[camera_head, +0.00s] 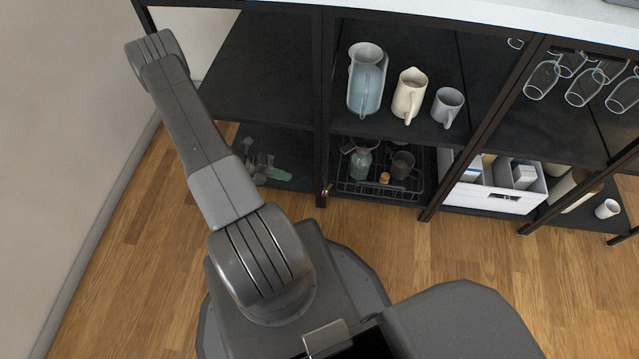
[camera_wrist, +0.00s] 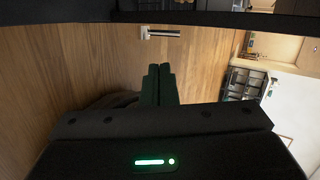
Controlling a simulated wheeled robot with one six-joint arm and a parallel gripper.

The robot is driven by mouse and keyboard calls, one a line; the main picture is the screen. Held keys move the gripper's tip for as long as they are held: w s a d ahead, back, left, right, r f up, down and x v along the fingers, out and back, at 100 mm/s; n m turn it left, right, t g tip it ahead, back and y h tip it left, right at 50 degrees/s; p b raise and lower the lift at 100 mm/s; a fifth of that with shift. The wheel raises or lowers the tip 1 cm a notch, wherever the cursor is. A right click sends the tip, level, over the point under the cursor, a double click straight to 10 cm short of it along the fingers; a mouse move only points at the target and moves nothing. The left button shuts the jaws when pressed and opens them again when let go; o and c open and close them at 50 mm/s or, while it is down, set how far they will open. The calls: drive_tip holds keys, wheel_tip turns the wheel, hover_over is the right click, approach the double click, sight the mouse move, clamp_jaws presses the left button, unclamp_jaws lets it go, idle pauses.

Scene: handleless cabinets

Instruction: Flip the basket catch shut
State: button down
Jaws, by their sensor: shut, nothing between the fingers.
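The dark wire basket (camera_head: 352,188) sits on the bottom shelf of the middle bay, holding a glass bottle, a dark cup and a small cork-coloured piece. A small brass-coloured part (camera_head: 327,189), which looks like the catch, is at the basket's front left beside the upright post. Its position, open or shut, is too small to tell. My gripper (camera_wrist: 158,72) shows in the wrist view with its two dark fingers together and nothing between them, above the wooden floor. I cannot make it out in the head view.
A pale bar (camera_wrist: 160,33) lies beyond the fingertips under a dark shelf edge (camera_wrist: 215,20). Above the basket stand a blue pitcher (camera_head: 367,80), a cream jug (camera_head: 409,95) and a grey mug (camera_head: 447,106). A white crate (camera_head: 495,199) is to the right. The floor in front is clear.

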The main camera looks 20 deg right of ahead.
drive_tip(key=b, duration=0.3)
approach(328, 187)
drive_tip(key=x, duration=0.5)
drive_tip(key=shift+d+f, duration=0.15)
drive_tip(key=shift+f, duration=0.1)
drive_tip(key=shift+s+d+f, duration=0.1)
drive_tip(key=shift+s+d, duration=0.1)
drive_tip(key=shift+d, duration=0.25)
